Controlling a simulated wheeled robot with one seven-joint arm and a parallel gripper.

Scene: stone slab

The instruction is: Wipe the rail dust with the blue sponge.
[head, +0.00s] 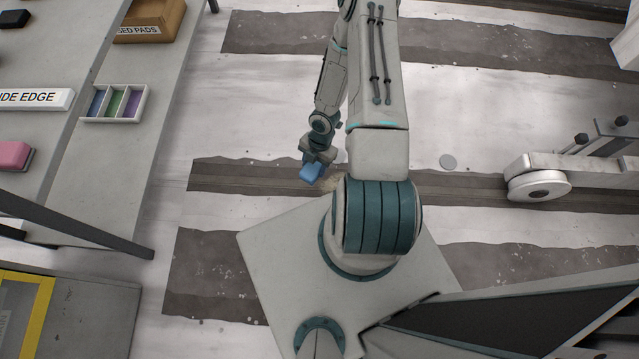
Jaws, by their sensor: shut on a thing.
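The blue sponge (312,172) is held in my gripper (316,160), which is shut on it. The gripper is low over the dark rail strip (240,178) that crosses the slab, near the middle of the head view. I cannot tell whether the sponge touches the surface. A pale tan patch of dust (331,184) shows just right of and below the sponge, partly hidden by my arm. More of the rail may be hidden behind the arm.
At left, a grey bench (110,160) holds a tray (141,118) of coloured pads, a pink block (14,155) and a cardboard box (165,12). A machine with a white wheel (538,186) sits on the rail at right.

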